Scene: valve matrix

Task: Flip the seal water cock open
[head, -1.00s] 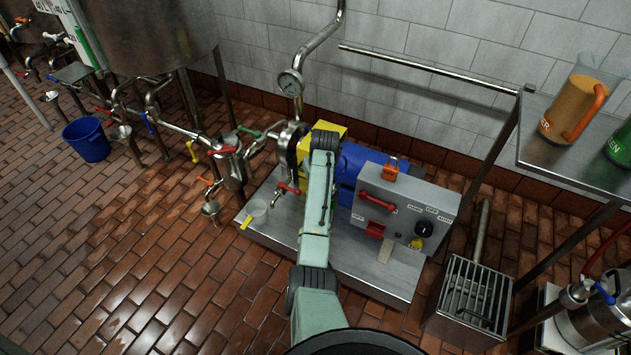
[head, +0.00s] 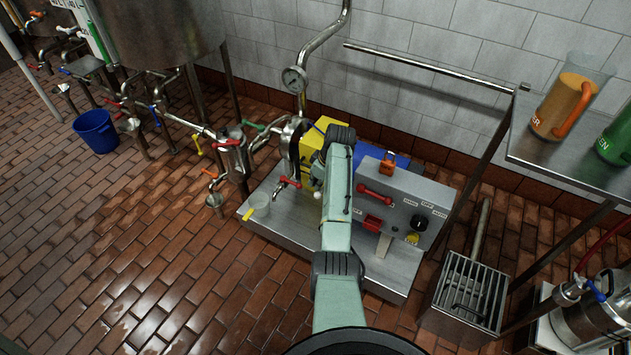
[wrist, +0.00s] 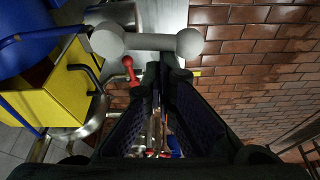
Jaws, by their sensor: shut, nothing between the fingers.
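No label shows which fitting is the seal water cock. A pale grey bar with rounded ends (wrist: 147,42) lies across the front of my gripper (wrist: 156,70) in the wrist view and may be its handle. My gripper is shut and empty, its tips close to that bar; I cannot tell whether they touch. In the head view a pale knob (head: 317,195) shows beside my arm, by the yellow pump housing (head: 312,148). My arm hides most of the gripper there.
The grey control box (head: 400,205) stands right of my arm.

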